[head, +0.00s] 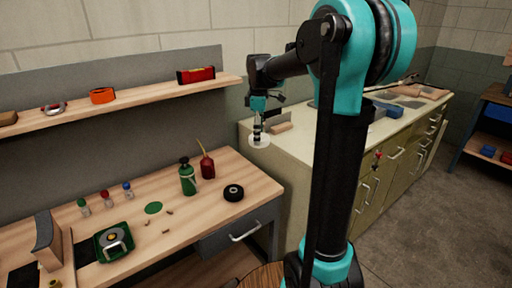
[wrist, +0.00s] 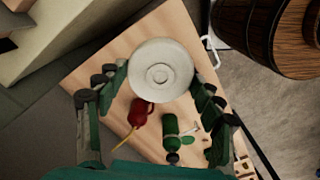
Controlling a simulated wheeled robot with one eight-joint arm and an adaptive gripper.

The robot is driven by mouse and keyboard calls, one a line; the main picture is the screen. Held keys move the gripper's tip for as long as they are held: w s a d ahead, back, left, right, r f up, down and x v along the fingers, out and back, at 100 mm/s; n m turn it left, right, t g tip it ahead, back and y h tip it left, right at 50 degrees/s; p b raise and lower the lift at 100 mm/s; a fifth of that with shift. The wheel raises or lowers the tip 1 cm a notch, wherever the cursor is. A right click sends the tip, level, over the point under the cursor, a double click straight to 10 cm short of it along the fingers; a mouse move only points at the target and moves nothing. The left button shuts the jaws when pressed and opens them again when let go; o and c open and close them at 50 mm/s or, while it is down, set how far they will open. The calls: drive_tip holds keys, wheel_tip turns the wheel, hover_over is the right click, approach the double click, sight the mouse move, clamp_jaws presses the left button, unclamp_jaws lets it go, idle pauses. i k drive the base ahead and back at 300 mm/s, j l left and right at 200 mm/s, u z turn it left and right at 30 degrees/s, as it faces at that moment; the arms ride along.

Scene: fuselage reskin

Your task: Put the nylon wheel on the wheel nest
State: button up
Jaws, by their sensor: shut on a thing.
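The nylon wheel is a white disc (head: 259,141) hanging below my gripper (head: 258,118) in the head view, in the air near the right end of the workbench. In the wrist view the wheel (wrist: 160,75) sits between the fingertips of my gripper (wrist: 160,88), its round face and centre hub showing. My gripper is shut on it. I cannot tell for sure which thing is the wheel nest. A flat green disc (head: 153,208) lies on the bench, and a green tray (head: 113,243) holding a round grey piece sits farther left.
On the workbench (head: 215,215) stand a green bottle (head: 187,177), a red oil can (head: 207,165), a black ring (head: 234,193) and several small bottles. A shelf (head: 130,100) runs above its back. A cabinet counter (head: 300,147) is on the right. A wooden barrel (wrist: 262,35) shows in the wrist view.

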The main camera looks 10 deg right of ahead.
sight(161, 222)
drive_tip(key=k+j+u, duration=0.1)
drive_tip(key=j, duration=0.35)
drive_tip(key=k+j+u, duration=0.15)
drive_tip(key=j, duration=0.25)
drive_tip(key=k+j+u, duration=0.1)
drive_tip(key=j, duration=0.35)
